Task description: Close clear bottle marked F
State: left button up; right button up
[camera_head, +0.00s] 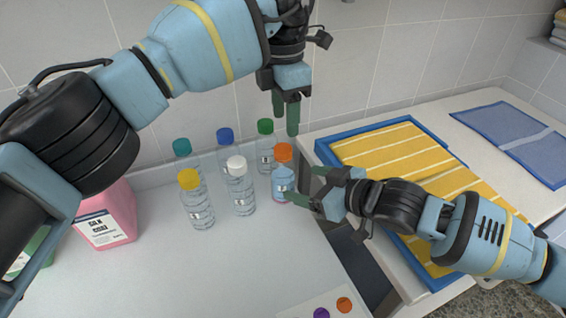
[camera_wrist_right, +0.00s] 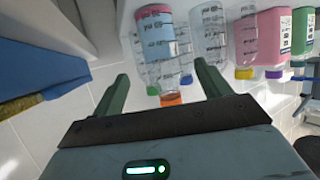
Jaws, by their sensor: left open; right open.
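Several clear bottles stand in a group on the grey counter; their small label letters are unreadable, so I cannot tell which is marked F. The orange-capped bottle (camera_head: 284,184) holds bluish and pink contents. My right gripper (camera_head: 304,185) is open with its fingers pointing at that bottle; the right wrist view shows the bottle (camera_wrist_right: 158,45) upside down, ahead of and between the fingers. I cannot tell if they touch it. My left gripper (camera_head: 286,113) is open and empty, pointing down above the orange-capped and green-capped (camera_head: 265,145) bottles. Loose purple (camera_head: 321,313) and orange (camera_head: 344,304) caps lie at the front.
A pink jug (camera_head: 106,215) stands left. A blue tray (camera_head: 322,150) with yellow striped towels lies right. The counter's front middle is clear. The tiled wall is behind.

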aim_at(283, 178)
pick_arm(q)
jog(key=shift+w+a+r, duration=0.2)
jog(key=shift+w+r, duration=0.05)
pick_arm(e)
jog(key=shift+f, duration=0.1)
pick_arm(q)
jog(key=shift+s+r, duration=0.2)
jog(key=shift+s, duration=0.1)
pick_arm(e)
jog(key=shift+s+r, duration=0.2)
pick_arm(q)
jog(key=shift+w, duration=0.1)
pick_arm(e)
jog(key=shift+x, duration=4)
jog(key=c, duration=1.4)
pick_arm(q)
jog(key=shift+o, duration=0.6)
pick_arm(e)
jog(key=shift+c, duration=1.1)
pick_arm(q)
jog(key=o, duration=0.4)
pick_arm(e)
grip_shut()
pick_arm(q)
jog(key=shift+o, duration=0.2)
notch_tip(283, 178, up, 7)
jog(key=shift+r, duration=0.2)
